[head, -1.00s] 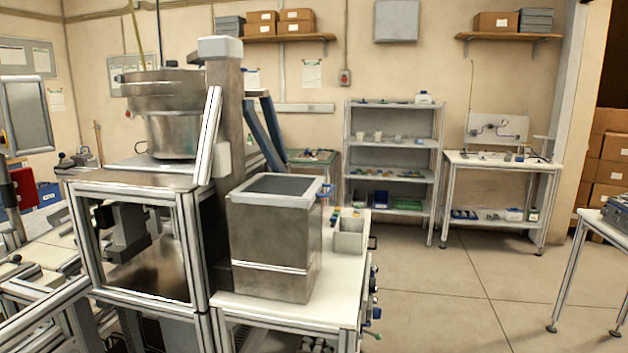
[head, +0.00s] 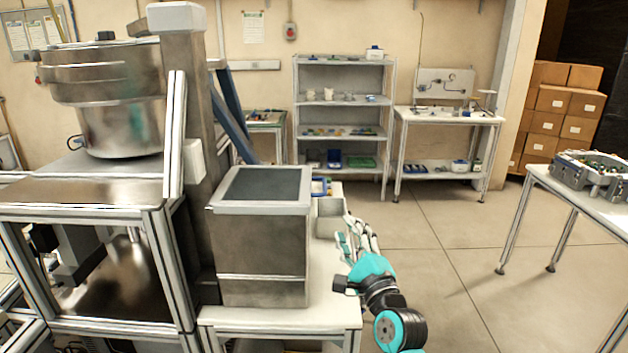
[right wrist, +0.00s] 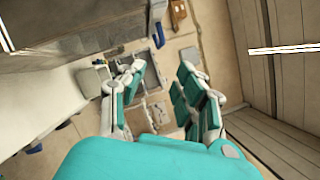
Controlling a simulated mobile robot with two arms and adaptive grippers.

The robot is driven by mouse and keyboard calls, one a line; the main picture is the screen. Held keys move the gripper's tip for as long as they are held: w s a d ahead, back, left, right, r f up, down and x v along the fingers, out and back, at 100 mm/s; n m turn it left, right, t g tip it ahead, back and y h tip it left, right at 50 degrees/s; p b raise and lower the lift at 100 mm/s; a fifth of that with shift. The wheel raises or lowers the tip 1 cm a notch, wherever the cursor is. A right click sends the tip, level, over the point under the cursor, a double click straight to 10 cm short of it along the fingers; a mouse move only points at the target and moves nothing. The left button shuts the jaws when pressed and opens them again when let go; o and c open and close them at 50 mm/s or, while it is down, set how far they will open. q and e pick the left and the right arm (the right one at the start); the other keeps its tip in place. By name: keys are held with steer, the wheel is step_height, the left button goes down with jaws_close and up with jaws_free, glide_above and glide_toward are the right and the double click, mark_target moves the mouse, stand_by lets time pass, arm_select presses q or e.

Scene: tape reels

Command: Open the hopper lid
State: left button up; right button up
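The hopper (head: 260,250) is a square metal bin on the white bench, left of centre in the head view. Its top (head: 262,187) has a light grey rim around a dark grey middle; I cannot tell whether that middle is a closed lid or the inside. A small blue handle-like part (head: 321,187) shows at the top's right side. My right gripper (head: 358,235) is to the right of the hopper, apart from it and lower than its top. In the right wrist view the gripper's fingers (right wrist: 162,72) are spread with nothing between them. My left gripper is out of view.
A metal bowl feeder (head: 110,95) on a framed machine and a tall column (head: 183,100) stand left of the hopper. A small grey bin (head: 331,208) sits behind it on the bench. A table with a grey crate (head: 590,174) is at right. The floor between is clear.

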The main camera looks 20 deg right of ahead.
steer(key=b, duration=0.1)
glide_toward(325, 184)
steer(key=b+x, duration=0.1)
steer(key=x, duration=0.2)
steer(key=b+x, duration=0.1)
steer(key=x, duration=0.2)
steer(key=b+x, duration=0.2)
steer(key=x, duration=0.1)
steer(key=shift+f, duration=0.4)
steer(key=shift+w+r, duration=0.2)
steer(key=shift+w, duration=0.4)
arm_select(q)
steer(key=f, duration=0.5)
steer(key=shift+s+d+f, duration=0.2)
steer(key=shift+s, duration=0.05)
arm_select(e)
jaws_close()
